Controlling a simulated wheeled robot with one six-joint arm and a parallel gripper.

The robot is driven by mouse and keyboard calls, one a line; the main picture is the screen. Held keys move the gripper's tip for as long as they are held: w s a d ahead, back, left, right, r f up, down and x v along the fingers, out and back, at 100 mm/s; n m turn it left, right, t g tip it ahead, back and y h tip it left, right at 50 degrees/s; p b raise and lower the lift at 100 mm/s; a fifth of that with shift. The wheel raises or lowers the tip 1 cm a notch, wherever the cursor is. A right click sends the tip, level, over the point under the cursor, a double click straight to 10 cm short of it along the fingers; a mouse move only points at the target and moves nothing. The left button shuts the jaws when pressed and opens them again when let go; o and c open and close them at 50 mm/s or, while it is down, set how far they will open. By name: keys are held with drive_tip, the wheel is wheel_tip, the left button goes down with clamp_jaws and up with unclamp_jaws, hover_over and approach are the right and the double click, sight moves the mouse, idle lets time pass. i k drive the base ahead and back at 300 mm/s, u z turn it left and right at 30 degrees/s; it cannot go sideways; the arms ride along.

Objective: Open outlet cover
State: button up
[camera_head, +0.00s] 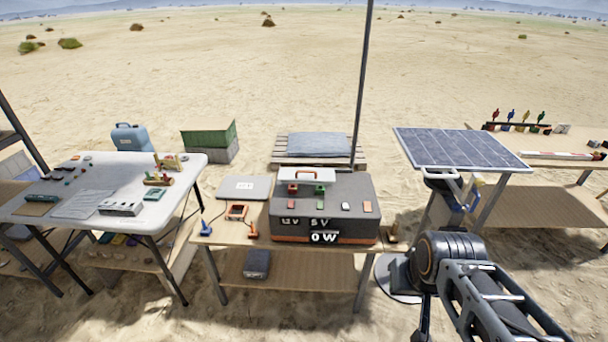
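A dark grey power box (350,215) with an orange base stands on the middle wooden table. Its front shows white readouts, "5 V" and "0 W" among them. A white piece with a handle (307,176) lies on or against its top left; I cannot tell whether this is the outlet cover. Red and green parts (320,190) sit just below it. Several small light and red pieces (346,206) show along the box's upper face. No outlet cover can be made out for certain. My arm shows at the lower right, apart from the box; my gripper is not in view.
A solar panel (462,149) stands right of the box, close behind my arm. A white table (90,172) with small items stands left.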

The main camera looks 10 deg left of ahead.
sight(286, 176)
drive_tip(key=k, duration=0.6)
drive_tip(key=u, duration=0.65)
drive_tip(key=i, duration=1.1)
drive_tip(key=u, duration=0.35)
drive_tip(key=i, duration=0.75)
drive_tip(key=z, duration=0.05)
